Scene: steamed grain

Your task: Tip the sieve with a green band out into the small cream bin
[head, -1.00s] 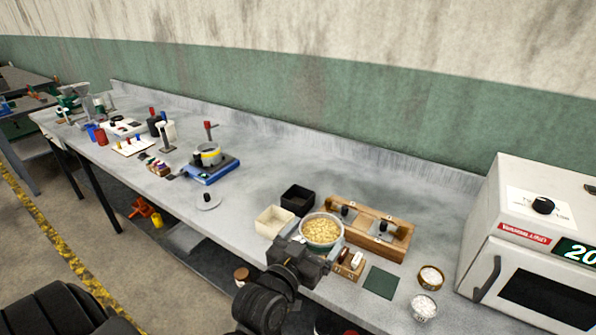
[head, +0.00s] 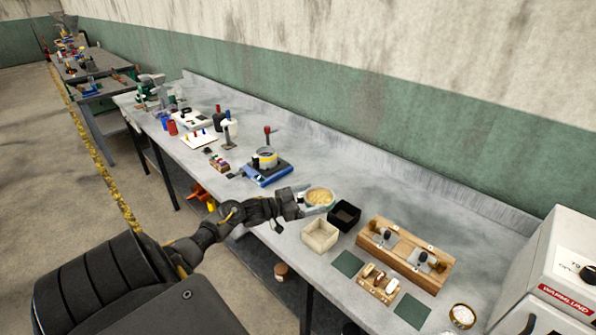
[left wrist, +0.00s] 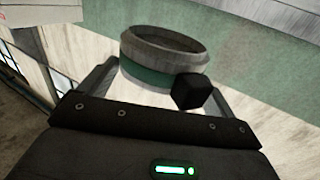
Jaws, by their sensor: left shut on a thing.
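My left gripper (head: 302,207) is shut on the sieve with a green band (head: 320,198) and holds it up near the bench's front side. Pale yellow grain shows inside the sieve in the head view. In the left wrist view the sieve (left wrist: 150,76) is a grey ring with a green band, held between the fingers (left wrist: 118,78), with a black block (left wrist: 192,91) in front of it. The small cream bin (head: 320,248) is an open square box just below and right of the sieve in the picture. My right gripper is out of view.
A black bin (head: 344,228) stands behind the cream bin. A wooden rack (head: 412,262), two green pads (head: 348,263) (head: 412,310) and a small block of weights (head: 378,283) are to the right. A blue scale (head: 268,173) with a pan stands behind left. A white oven (head: 560,290) is far right.

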